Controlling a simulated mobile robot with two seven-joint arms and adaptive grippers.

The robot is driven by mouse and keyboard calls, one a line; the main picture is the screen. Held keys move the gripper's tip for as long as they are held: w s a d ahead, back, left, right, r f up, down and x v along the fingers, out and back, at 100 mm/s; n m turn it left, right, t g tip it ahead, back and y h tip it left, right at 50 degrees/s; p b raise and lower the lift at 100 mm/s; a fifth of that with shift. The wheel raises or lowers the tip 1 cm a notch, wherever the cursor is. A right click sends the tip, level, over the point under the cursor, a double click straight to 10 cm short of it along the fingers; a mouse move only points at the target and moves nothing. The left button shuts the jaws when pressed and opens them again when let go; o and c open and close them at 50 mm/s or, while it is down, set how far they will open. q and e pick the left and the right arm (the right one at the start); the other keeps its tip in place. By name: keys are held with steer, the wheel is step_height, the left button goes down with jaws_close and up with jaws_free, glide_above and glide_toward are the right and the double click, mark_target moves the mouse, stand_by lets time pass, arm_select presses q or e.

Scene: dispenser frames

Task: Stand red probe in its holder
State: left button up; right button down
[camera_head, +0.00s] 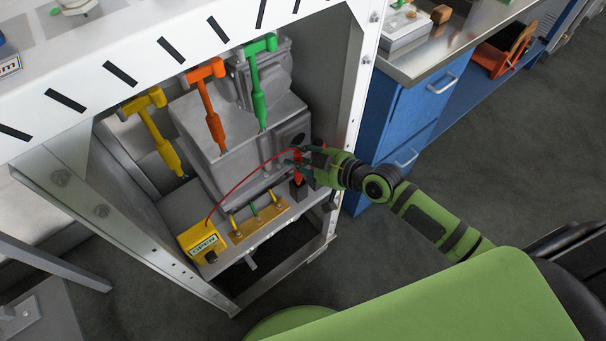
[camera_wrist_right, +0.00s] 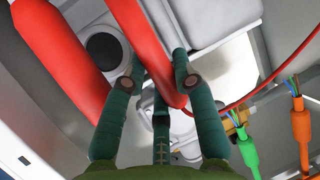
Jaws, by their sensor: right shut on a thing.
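My right gripper (camera_head: 306,164) reaches from the right into the metal frame and is shut on the red probe (camera_head: 298,171). In the right wrist view the red probe (camera_wrist_right: 151,42) lies tilted between the green fingers (camera_wrist_right: 161,88). Its thin red cable leaves its lower end there. In the head view the cable (camera_head: 245,179) arcs left to a yellow meter box (camera_head: 198,238). A second thick red rod (camera_wrist_right: 62,60) stands left of the held probe in the wrist view. A small black piece (camera_head: 297,189) sits just below the gripper; I cannot tell whether it is the holder. My left gripper is not in view.
Yellow (camera_head: 165,140), orange (camera_head: 209,105) and green (camera_head: 259,88) handled tools hang along the frame's top edge, left of my gripper. Grey housings (camera_head: 235,150) fill the frame. A metal post (camera_head: 362,80) stands close above my right wrist. A blue cabinet (camera_head: 400,115) is at right.

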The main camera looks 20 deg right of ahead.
mark_target(302, 179)
step_height(302, 179, down, 6)
steer(key=shift+b, duration=0.9)
steer(key=shift+f, duration=0.1)
steer(key=c, duration=1)
jaws_free()
steer(key=shift+s+d+r, duration=0.15)
steer(key=shift+d+r, duration=0.05)
steer(key=v, duration=1.1)
steer(key=shift+s+d+r+p, duration=0.15)
steer(key=shift+r+p, duration=0.05)
steer(key=shift+p, duration=0.1)
